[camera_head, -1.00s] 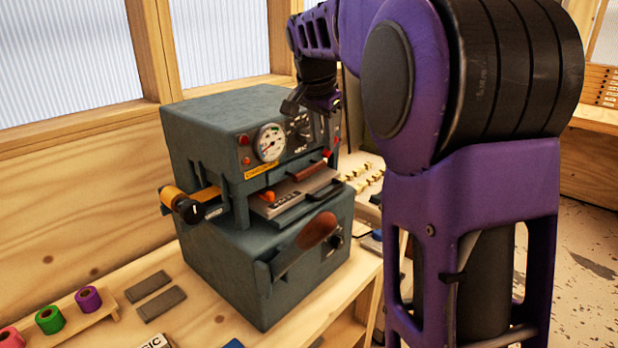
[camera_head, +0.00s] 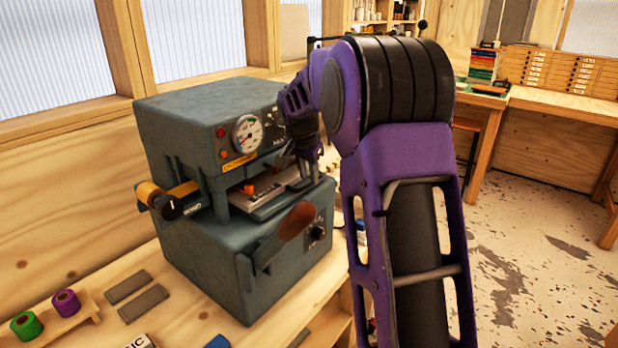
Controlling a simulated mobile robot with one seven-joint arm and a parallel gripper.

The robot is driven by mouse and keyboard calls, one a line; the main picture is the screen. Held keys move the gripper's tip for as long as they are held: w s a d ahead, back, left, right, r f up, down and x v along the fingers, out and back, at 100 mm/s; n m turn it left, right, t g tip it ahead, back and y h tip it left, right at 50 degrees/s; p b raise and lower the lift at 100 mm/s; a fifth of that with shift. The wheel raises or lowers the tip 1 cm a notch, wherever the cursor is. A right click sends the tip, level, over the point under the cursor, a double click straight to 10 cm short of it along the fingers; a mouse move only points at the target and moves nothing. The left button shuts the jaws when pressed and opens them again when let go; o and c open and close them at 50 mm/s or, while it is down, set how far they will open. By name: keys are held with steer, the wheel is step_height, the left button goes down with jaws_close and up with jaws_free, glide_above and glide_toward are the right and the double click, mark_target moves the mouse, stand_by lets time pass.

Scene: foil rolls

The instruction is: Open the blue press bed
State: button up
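The blue-grey press (camera_head: 215,115) stands on the wooden bench, with a dial gauge (camera_head: 248,133) and red buttons on its upper front. Its bed (camera_head: 270,193) is a pale plate with a small orange piece (camera_head: 248,189) on it, in the slot between the upper and lower blocks. My gripper (camera_head: 289,160) is at the right part of the slot, low in front of the panel and by the bed's front. It hides the bed's front handle, and its fingers are too small and dark to tell whether they are open or touching anything.
A brown-handled lever (camera_head: 296,221) sticks out from the press's lower front, below my gripper. An orange roll with a black knob (camera_head: 168,206) juts from its left side. Foil rolls (camera_head: 66,302) and grey bars (camera_head: 143,303) lie front left. Open floor is at right.

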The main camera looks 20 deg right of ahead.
steer(key=shift+w+d+f, duration=0.1)
steer(key=shift+w+f, duration=0.1)
steer(key=shift+f, duration=0.3)
jaws_close()
stand_by(1.2)
